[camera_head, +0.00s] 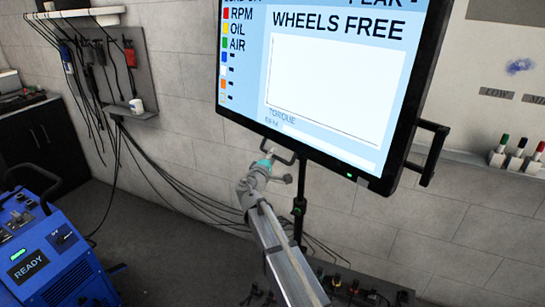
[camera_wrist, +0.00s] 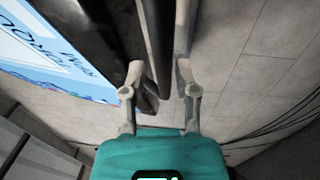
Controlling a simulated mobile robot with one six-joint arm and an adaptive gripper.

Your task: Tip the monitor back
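The monitor (camera_head: 320,75) has a black frame and a lit screen reading "WHEELS FREE". A dark bar handle (camera_head: 282,158) sits under its bottom edge, and another handle (camera_head: 433,150) is at its right side. My gripper (camera_head: 268,157) is at the bottom handle. In the wrist view, the screen (camera_wrist: 45,50) is at the upper left. My gripper (camera_wrist: 159,72) is open there, its fingers on either side of a dark bar (camera_wrist: 158,40), which looks like the bottom handle. A gap shows beside the bar; contact is hard to tell.
A black stand pole (camera_head: 299,205) is below the monitor, close to my arm. A blue machine marked "READY" (camera_head: 40,250) stands at lower left. Cables (camera_head: 160,185) hang along the wall from a tool panel (camera_head: 120,75).

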